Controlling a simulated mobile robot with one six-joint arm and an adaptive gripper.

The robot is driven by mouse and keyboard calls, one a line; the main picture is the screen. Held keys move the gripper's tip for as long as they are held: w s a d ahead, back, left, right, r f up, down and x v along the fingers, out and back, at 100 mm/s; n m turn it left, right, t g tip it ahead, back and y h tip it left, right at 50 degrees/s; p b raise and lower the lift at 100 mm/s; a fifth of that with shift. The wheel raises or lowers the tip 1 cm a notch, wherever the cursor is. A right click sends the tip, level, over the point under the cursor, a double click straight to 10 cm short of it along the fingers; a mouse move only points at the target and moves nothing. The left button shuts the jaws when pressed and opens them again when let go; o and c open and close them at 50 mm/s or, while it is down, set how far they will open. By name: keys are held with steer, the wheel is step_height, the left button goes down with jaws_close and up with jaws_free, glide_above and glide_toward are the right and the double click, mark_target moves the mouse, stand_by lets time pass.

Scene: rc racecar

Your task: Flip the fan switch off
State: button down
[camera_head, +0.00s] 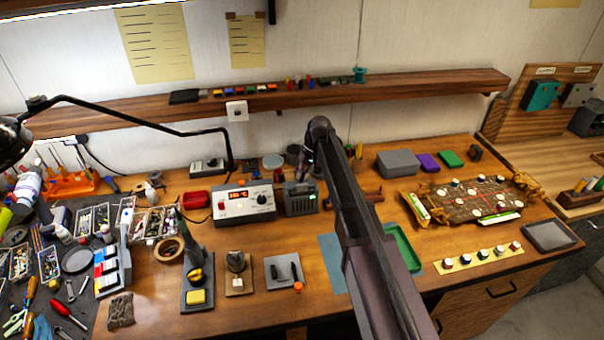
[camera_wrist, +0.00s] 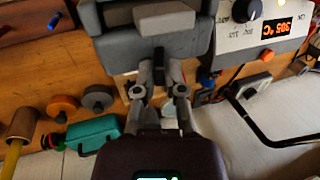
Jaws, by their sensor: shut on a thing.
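The grey fan unit (camera_head: 300,200) stands on the wooden bench beside the soldering station, with a small green light on its front. In the wrist view its grey body (camera_wrist: 118,52) fills the upper middle. My gripper (camera_head: 307,172) reaches down to the top edge of the unit. In the wrist view the fingertips (camera_wrist: 163,68) are close together against that edge. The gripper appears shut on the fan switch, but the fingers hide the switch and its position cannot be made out.
The soldering station (camera_head: 243,204) with a lit red display stands close on the left. A lamp with a bent black arm (camera_head: 150,114) reaches over the left bench. A wooden shelf (camera_head: 410,90) runs behind. A teal object (camera_wrist: 93,132) lies near my fingers in the wrist view.

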steer(key=h, duration=0.1)
steer(key=a+t+h, duration=0.1)
steer(key=h, duration=0.1)
steer(key=shift+s+a+h+p, duration=0.1)
steer(key=shift+s+h+p, duration=0.05)
steer(key=shift+h+p, duration=0.15)
steer(key=h, duration=0.1)
steer(key=a+t+h+b, duration=0.1)
steer(key=shift+s+f+h, duration=0.1)
steer(key=shift+s+h, duration=0.05)
steer(key=shift+h, duration=0.25)
steer(key=shift+h+b, duration=0.45)
steer(key=shift+h, duration=0.25)
steer(key=c, duration=0.7)
jaws_free()
steer(key=shift+a, duration=0.1)
steer(key=shift+r, duration=0.2)
